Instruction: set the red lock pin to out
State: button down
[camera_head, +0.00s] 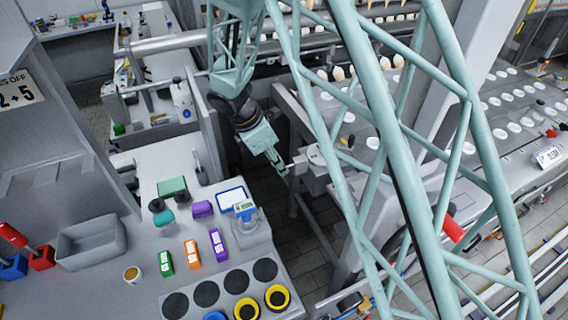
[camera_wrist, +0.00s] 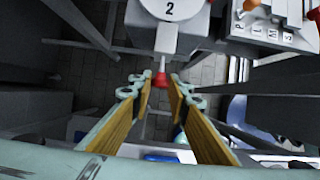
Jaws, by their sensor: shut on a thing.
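The red lock pin (camera_wrist: 160,80) shows in the wrist view as a red knob on a pale rod. The red knob is mostly hidden by the fingers there.
The machine bed (camera_head: 510,110) with white discs stands on the right. My pale green lattice arm crosses the head view. Dark floor shows between bench and machine.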

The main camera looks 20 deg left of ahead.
jog(key=shift+s+a, duration=0.1)
jog(key=c, duration=2.5)
grip_release()
jog(key=shift+r, duration=0.15)
jog(key=v, duration=1.1)
jog(key=shift+a+r, duration=0.15)
jog(key=shift+r, duration=0.15)
jog(key=shift+s, duration=0.1)
